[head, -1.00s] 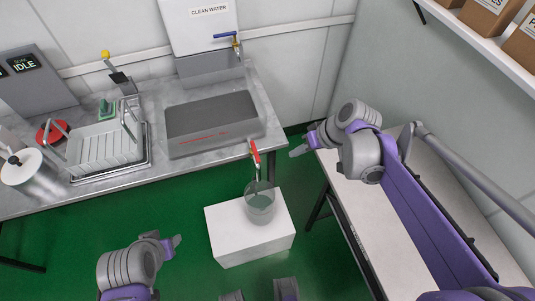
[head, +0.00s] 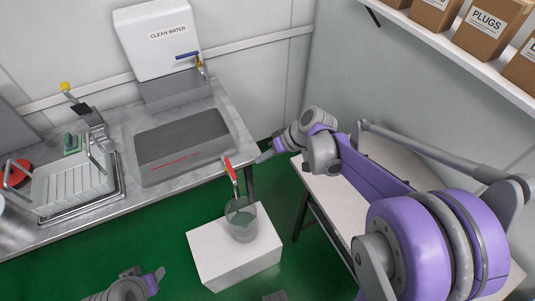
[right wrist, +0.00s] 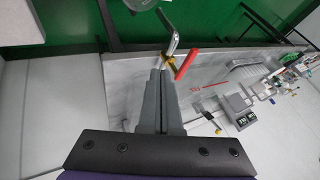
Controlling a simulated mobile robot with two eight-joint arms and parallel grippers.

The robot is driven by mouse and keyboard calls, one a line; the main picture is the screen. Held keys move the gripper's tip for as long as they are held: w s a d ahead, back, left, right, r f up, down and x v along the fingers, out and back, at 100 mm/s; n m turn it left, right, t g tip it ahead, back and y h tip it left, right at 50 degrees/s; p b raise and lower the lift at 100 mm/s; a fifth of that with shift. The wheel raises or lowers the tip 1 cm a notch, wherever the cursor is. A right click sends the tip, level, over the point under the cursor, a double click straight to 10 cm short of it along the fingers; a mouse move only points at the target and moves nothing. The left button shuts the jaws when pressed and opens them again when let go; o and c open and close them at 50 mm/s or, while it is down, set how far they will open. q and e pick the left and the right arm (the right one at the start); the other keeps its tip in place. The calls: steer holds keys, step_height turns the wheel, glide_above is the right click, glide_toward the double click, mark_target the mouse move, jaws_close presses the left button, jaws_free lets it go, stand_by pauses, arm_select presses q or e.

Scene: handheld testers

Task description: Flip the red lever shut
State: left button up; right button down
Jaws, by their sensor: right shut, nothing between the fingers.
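The red lever (head: 229,169) sits at the front edge of the sink counter, above a clear container (head: 241,220). In the right wrist view the red lever (right wrist: 187,64) slants beside a brass valve (right wrist: 168,62) with a grey spout. I cannot tell whether it is touching my fingers there. My right gripper (head: 261,158) is just right of the lever in the head view. In the right wrist view its fingers (right wrist: 159,80) are together and empty, pointing at the valve. My left gripper (head: 158,273) is low at the left, away from the lever; its jaw opening is unclear.
The container stands on a white block (head: 222,266) on the green floor. The counter holds a sink (head: 180,140) and a dish rack (head: 75,185). A blue-handled tap (head: 190,57) is above the sink. A side table (head: 350,205) lies under my right arm.

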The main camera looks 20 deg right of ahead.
mark_target(231, 171)
steer(key=w+a+f, duration=0.1)
steer(key=a+f, duration=0.2)
steer(key=a, duration=0.3)
steer(key=shift+w+a+f, duration=0.15)
steer(key=shift+w+f, duration=0.1)
steer(key=shift+f, duration=0.15)
steer(key=shift+a, duration=0.1)
